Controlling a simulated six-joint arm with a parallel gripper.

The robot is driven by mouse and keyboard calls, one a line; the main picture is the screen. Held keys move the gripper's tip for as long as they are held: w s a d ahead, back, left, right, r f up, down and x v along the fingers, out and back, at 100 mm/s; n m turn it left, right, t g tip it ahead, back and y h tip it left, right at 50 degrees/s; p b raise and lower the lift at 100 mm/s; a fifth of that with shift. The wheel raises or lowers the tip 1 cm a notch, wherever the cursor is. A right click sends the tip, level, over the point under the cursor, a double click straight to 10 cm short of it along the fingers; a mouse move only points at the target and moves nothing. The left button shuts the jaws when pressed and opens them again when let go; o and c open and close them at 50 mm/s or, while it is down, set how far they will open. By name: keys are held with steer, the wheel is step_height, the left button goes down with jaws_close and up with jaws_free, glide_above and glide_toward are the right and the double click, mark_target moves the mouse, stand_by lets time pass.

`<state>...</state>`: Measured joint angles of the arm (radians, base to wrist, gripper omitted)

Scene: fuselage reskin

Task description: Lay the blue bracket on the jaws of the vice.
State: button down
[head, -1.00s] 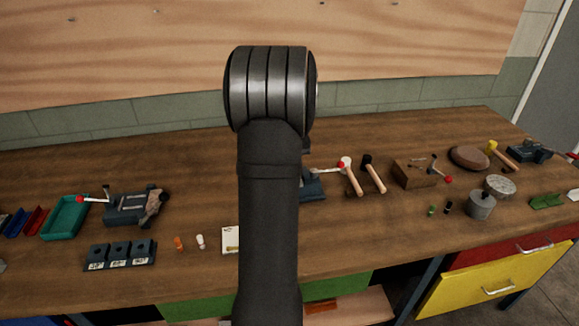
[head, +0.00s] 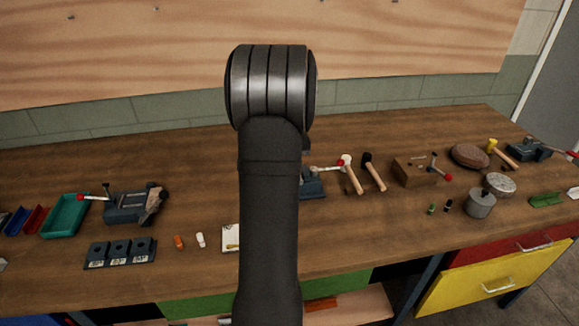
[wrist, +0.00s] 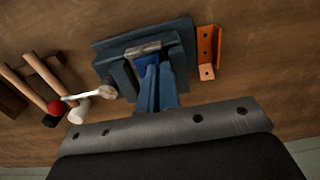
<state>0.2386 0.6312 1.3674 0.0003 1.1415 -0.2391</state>
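The vice (wrist: 178,32) is dark blue-grey and sits at the centre of the wrist view, below my gripper. In the head view its right part (head: 313,187) shows beside my arm, which hides the rest. The blue bracket (wrist: 150,64) is a small bright blue patch at the vice jaws, by my fingertips, and partly covered by them. My gripper (wrist: 157,72) has its two fingers close together over the vice. I cannot tell whether they touch the bracket, or whether the bracket rests on the jaws.
An orange bracket (wrist: 206,50) lies on the bench right of the vice in the wrist view. Another vice (head: 130,205) and a green tray (head: 64,216) stand at the left.

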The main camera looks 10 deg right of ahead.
steer(key=shift+f, duration=0.15)
steer(key=c, duration=1.6)
jaws_free()
step_height(320, 180, up, 17)
steer(key=shift+r, duration=0.2)
steer(key=shift+f, duration=0.15)
step_height(320, 180, down, 17)
steer(key=shift+f, duration=0.1)
steer(key=shift+r, duration=0.25)
